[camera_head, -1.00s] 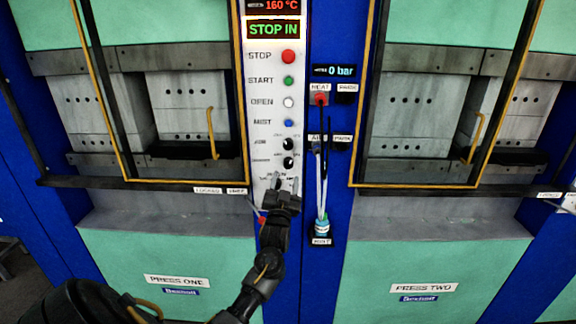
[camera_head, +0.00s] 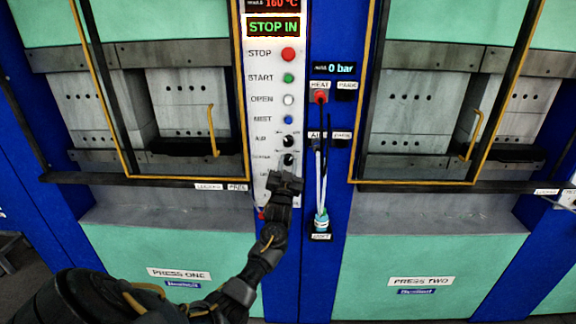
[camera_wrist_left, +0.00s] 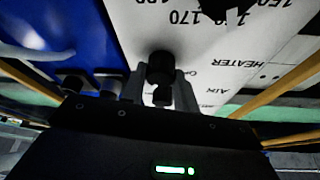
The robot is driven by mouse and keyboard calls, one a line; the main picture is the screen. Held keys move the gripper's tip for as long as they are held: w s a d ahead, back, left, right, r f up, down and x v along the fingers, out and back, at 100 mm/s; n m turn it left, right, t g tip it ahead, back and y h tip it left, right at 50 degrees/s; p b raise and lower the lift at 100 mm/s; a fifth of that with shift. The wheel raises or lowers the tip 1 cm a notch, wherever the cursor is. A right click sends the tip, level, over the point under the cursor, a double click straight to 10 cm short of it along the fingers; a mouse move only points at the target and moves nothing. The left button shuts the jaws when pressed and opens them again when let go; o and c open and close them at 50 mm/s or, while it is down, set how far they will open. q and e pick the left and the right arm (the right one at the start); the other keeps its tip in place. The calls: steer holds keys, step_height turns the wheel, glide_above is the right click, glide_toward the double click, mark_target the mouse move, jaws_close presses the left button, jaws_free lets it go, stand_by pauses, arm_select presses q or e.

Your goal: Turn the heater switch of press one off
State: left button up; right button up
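The control panel of press one (camera_head: 262,100) is a white strip with a red stop button (camera_head: 288,54), several other buttons and black knobs. My left gripper (camera_head: 285,168) is at the panel's lower end, just under the lower visible knob (camera_head: 288,160). In the left wrist view, its two fingers (camera_wrist_left: 160,88) stand apart on either side of a small black knob (camera_wrist_left: 160,68). I cannot tell whether they touch it. The printed word HEATER (camera_wrist_left: 255,62) is to the right of that knob. The switch's setting is not readable. My right gripper is not in view.
A second, blue panel (camera_head: 335,110) with a red HEAT button (camera_head: 321,97) and hanging cables (camera_head: 321,180) is just right of my gripper. Yellow-edged guard doors of press one (camera_head: 190,180) and press two (camera_head: 420,182) flank the panels. A dial with numbers (camera_wrist_left: 230,8) shows near the knob.

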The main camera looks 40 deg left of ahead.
arm_select(q)
steer(key=shift+c, duration=1)
steer(key=shift+f, duration=0.1)
steer(key=n+y+b, duration=0.1)
steer(key=n+b, duration=0.1)
steer(key=shift+f+n+g, duration=0.1)
steer(key=shift+n+g, duration=0.2)
steer(key=shift+g, duration=0.1)
steer(key=n+g+y+b, duration=0.1)
steer(key=n+b, duration=0.1)
steer(key=n, duration=0.2)
steer(key=shift+w+d+y, duration=0.1)
steer(key=shift+y, duration=0.3)
steer(key=n+g+y+b, duration=0.1)
steer(key=n+b, duration=0.1)
steer(key=n, duration=0.1)
steer(key=n+g+y+b, duration=0.1)
steer(key=n+g+b, duration=0.1)
steer(key=n, duration=0.2)
steer(key=shift+d, duration=0.1)
steer(key=shift+r+n+g+y+b, duration=0.15)
steer(key=shift+n+g+b, duration=0.25)
steer(key=shift+n, duration=0.4)
steer(key=shift+r+n+g+y+b, duration=0.15)
steer(key=shift+n+g+b, duration=0.2)
steer(key=shift+n, duration=0.45)
steer(key=shift+n+g, duration=0.25)
steer(key=shift+n, duration=0.05)
